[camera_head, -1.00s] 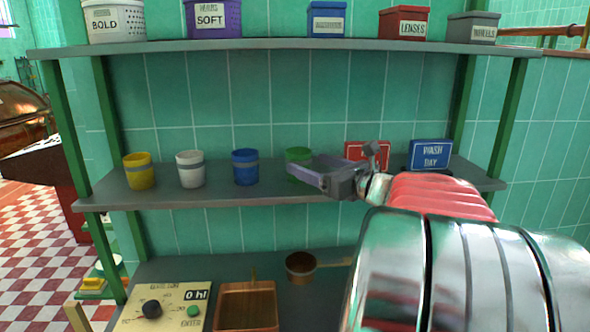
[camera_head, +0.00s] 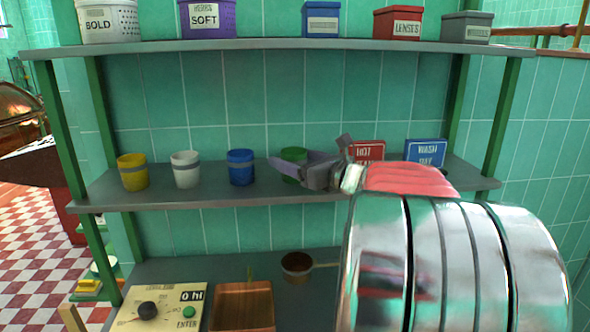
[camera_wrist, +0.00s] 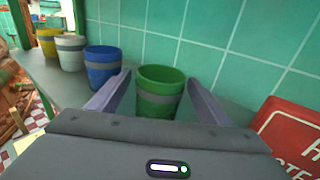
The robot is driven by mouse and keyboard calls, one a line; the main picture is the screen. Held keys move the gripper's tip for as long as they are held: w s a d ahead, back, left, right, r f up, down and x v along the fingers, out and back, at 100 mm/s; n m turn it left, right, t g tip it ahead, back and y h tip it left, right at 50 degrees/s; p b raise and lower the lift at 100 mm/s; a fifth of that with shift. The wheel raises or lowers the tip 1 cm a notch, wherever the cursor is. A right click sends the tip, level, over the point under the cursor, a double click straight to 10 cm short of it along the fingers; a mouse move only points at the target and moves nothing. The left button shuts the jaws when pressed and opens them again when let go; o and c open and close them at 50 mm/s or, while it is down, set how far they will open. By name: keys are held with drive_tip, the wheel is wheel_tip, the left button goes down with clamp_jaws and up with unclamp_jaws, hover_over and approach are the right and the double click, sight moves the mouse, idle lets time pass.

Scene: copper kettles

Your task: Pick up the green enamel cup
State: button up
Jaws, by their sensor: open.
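The green enamel cup (camera_head: 292,156) stands upright on the middle shelf (camera_head: 215,197), to the right of the blue cup. It has a grey band, and my gripper partly hides it in the head view. In the wrist view the green cup (camera_wrist: 159,92) sits ahead, between the lines of my two fingers. My gripper (camera_head: 283,166) is open and empty. In the wrist view its fingers (camera_wrist: 158,88) reach along either side of the cup's near part. I cannot tell whether either finger touches it.
Blue (camera_head: 240,167), white (camera_head: 185,169) and yellow (camera_head: 132,172) cups stand in a row to the left. A red sign (camera_head: 366,152) and a blue sign (camera_head: 425,152) stand to the right. The upper shelf (camera_head: 270,45) holds several boxes. A tiled wall is behind.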

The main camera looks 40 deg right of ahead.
drive_tip(key=shift+c, duration=0.5)
drive_tip(key=c, duration=1)
drive_tip(key=shift+c, duration=0.2)
wheel_tip(320, 180, up, 10)
idle(0.4)
